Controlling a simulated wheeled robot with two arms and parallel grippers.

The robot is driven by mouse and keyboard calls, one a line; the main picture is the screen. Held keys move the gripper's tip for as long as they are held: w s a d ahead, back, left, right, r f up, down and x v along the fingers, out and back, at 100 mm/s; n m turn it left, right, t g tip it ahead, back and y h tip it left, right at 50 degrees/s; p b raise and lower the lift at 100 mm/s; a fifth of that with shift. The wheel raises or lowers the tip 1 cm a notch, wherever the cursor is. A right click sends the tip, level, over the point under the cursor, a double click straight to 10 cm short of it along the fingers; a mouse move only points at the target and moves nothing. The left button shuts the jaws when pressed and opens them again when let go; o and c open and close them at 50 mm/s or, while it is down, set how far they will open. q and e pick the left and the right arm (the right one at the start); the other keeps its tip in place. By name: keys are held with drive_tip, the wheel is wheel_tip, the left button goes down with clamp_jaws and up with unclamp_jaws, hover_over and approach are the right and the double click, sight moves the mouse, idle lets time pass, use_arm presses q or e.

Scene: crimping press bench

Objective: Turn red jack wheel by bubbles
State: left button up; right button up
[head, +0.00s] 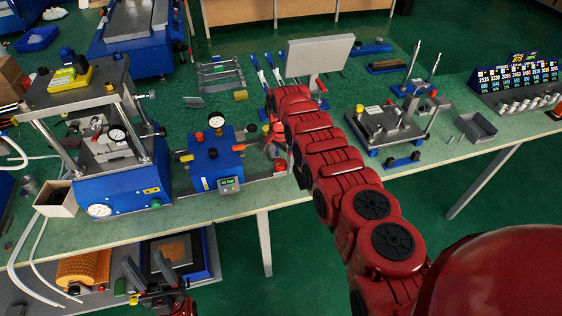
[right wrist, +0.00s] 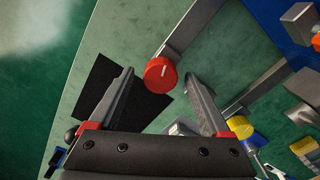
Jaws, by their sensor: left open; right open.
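A red round wheel with a white mark (right wrist: 160,73) shows in the right wrist view, at the end of a grey bar. My right gripper (right wrist: 168,85) is open, with its fingers on either side of the wheel; I cannot tell whether they touch it. In the head view the red wheel (head: 280,165) shows at the right end of a bar from a blue box (head: 212,160) with a dial gauge. The box has a small green window (head: 228,185); bubbles in it are too small to tell. My left gripper (head: 160,290) is open and empty, low at the front left.
A blue press with gauges (head: 120,165) stands left of the box. A fixture on a plate (head: 385,125) and a grey bin (head: 477,127) stand to the right. A grey panel (head: 318,56) rises behind my right arm.

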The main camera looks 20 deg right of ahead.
clamp_jaws()
idle(0.3)
drive_tip(key=n, duration=0.5)
drive_tip(key=shift+w+b, duration=0.1)
drive_tip(key=shift+b, duration=0.25)
drive_tip(key=shift+r+n+b, duration=0.1)
drive_tip(key=shift+n+b, duration=0.35)
drive_tip(key=shift+n, duration=1.95)
unclamp_jaws()
